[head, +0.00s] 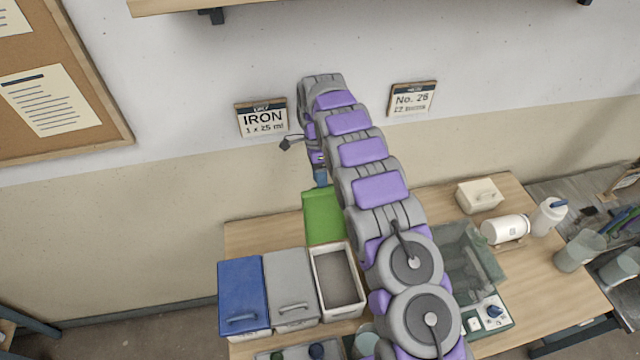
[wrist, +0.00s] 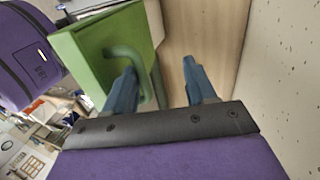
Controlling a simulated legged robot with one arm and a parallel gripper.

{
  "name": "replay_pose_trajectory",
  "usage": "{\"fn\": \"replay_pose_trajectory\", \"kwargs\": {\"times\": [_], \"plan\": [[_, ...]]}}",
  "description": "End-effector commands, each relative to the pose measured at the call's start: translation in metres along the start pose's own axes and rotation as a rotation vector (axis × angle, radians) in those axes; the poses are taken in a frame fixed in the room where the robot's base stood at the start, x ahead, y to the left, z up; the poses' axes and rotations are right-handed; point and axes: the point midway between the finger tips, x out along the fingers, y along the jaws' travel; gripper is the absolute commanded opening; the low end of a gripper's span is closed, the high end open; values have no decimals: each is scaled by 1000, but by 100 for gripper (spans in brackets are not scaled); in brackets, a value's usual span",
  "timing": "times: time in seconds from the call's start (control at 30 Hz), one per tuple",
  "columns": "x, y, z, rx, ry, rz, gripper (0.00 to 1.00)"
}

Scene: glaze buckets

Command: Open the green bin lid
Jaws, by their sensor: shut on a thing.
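The green lid (head: 323,216) stands raised at the back of its white-rimmed bin (head: 318,291), whose inside is exposed and looks empty. In the wrist view the green lid (wrist: 92,45) shows at the upper left with its curved green handle (wrist: 126,54). My gripper (wrist: 160,78) has blue fingers and is shut on the lid's handle; the left finger overlaps the handle, and the exact contact is hard to see. In the head view my arm reaches over the table and hides part of the area right of the lid.
A blue-lidded bin (head: 242,285) and a grey-lidded bin (head: 290,284) stand closed to the left. A clear greenish tub (head: 478,255), a white box (head: 479,195) and a white jar (head: 505,229) are to the right. The wall with an IRON sign (head: 262,118) rises behind the table.

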Motion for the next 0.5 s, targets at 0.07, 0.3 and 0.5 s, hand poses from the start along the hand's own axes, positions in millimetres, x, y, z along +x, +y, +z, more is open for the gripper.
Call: {"fn": "replay_pose_trajectory", "kwargs": {"times": [0.07,0.3,0.5], "plan": [[-16,-3,0,0,0,-20,38],[-40,0,1,1,-1,-13,38],[-60,5,3,-2,-3,-7,38]]}}
